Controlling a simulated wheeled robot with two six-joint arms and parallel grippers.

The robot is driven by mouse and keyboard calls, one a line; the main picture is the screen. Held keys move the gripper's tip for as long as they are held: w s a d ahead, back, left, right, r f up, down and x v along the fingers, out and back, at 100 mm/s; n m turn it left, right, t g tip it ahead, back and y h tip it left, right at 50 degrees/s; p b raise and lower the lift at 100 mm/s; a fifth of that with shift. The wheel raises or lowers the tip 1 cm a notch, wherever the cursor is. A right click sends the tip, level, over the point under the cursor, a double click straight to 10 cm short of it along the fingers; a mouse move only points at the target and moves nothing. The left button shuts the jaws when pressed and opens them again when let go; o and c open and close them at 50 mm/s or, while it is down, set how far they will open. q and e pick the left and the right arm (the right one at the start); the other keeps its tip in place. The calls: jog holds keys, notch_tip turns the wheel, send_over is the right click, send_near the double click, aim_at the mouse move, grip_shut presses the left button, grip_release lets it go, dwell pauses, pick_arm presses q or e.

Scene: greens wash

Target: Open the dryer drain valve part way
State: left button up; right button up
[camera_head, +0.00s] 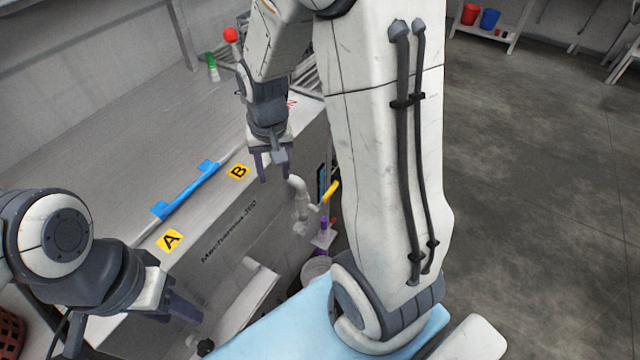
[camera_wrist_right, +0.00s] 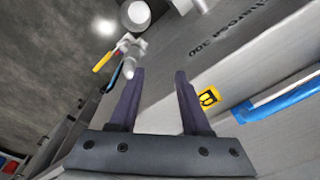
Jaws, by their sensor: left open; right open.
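The drain valve is a white pipe fitting (camera_head: 299,192) on the end of the grey machine, with a yellow lever handle (camera_head: 331,191) sticking out to the right. In the right wrist view the white fitting (camera_wrist_right: 130,50) and the yellow handle (camera_wrist_right: 103,62) lie ahead and left of the fingers. My right gripper (camera_head: 273,172) is open and empty, pointing down just left of the fitting and apart from the handle. My left gripper (camera_head: 188,306) is open at the lower left, far from the valve. Part of the machine's end is hidden behind my right arm.
The grey machine top (camera_head: 130,150) carries a blue handle bar (camera_head: 186,191) and yellow labels A (camera_head: 169,241) and B (camera_head: 238,172). A small purple item (camera_head: 323,238) and a whitish container (camera_head: 316,268) are below the valve. The floor (camera_head: 540,180) at right is clear.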

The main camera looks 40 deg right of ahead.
jog(key=w+d+f+m, duration=0.2)
jog(key=d+f+m, duration=0.3)
jog(key=d, duration=0.5)
jog(key=m+g+b, duration=0.1)
jog(key=m, duration=0.3)
send_over(332, 188)
notch_tip(332, 188, down, 5)
notch_tip(332, 188, down, 10)
jog(key=shift+r+b, duration=0.15)
jog(key=shift+b, duration=0.75)
jog(key=shift+f, duration=0.4)
pick_arm(q)
notch_tip(332, 188, down, 5)
jog(key=shift+r, duration=0.2)
pick_arm(e)
grip_shut()
